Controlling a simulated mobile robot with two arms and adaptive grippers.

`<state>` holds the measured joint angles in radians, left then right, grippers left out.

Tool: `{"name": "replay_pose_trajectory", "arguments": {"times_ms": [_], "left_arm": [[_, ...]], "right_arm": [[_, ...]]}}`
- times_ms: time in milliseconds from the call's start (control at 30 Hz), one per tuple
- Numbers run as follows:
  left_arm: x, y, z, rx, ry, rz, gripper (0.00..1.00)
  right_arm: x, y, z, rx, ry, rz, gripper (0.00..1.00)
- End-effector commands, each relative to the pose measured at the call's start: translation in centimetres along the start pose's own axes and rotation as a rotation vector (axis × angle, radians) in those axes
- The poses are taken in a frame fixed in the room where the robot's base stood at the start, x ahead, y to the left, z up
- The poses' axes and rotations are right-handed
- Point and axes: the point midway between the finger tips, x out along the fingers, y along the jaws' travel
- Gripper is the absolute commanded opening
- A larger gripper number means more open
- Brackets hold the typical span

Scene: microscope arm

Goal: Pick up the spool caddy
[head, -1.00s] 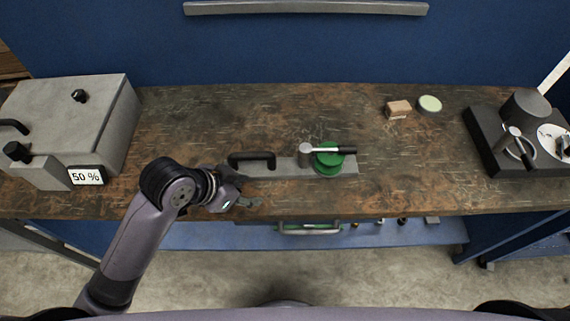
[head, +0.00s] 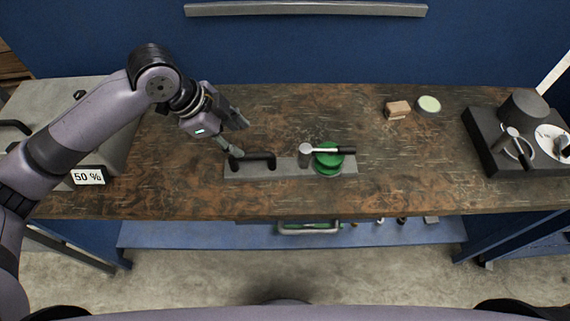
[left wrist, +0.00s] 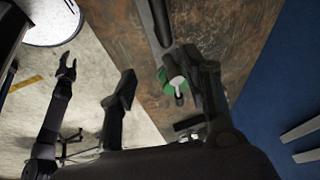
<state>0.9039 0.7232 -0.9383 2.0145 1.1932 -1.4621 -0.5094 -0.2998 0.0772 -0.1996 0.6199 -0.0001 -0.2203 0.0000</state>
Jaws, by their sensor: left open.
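The spool caddy (head: 290,169) lies on the workbench. It is a flat grey base with a black handle at its left end, a grey post, and a green spool under a lever at its right. My left gripper (head: 239,137) is open and empty, above and just behind the handle's left end. In the left wrist view the green spool (left wrist: 175,76) shows between the spread left fingers (left wrist: 165,88), farther away. My right gripper (left wrist: 67,66) shows small at the left of that view, with its fingers apart and nothing between them.
A grey box with a "50 %" display (head: 88,176) stands at the left, partly behind my left arm. A wooden block (head: 398,110) and a pale green disc (head: 429,104) lie at the back right. A dark device (head: 489,150) stands at the right end. The bench (head: 420,170) between is clear.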

Motion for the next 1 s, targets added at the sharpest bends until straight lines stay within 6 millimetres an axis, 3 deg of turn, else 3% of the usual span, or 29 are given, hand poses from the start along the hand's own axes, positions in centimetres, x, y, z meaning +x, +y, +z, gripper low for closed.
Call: {"name": "replay_pose_trajectory", "arguments": {"times_ms": [200, 400, 667, 1000], "left_arm": [[4.8, 0.1, -0.1, -0.002, 0.001, 0.004, 0.44], [8.2, 0.0, -0.1, -0.002, 0.001, 0.002, 0.44], [9.9, -0.3, 0.1, -0.003, 0.000, 0.000, 0.44], [14.0, -0.8, 0.5, -0.003, 0.002, 0.000, 0.44]], "right_arm": [[-1.2, 0.0, -0.1, 0.000, 0.000, -0.001, 0.40], [-1.9, 0.0, -0.1, -0.001, 0.000, 0.000, 0.40], [-2.4, 0.0, -0.2, -0.001, 0.000, 0.000, 0.40], [-3.9, 0.3, -0.3, -0.002, -0.001, 0.003, 0.40]]}}
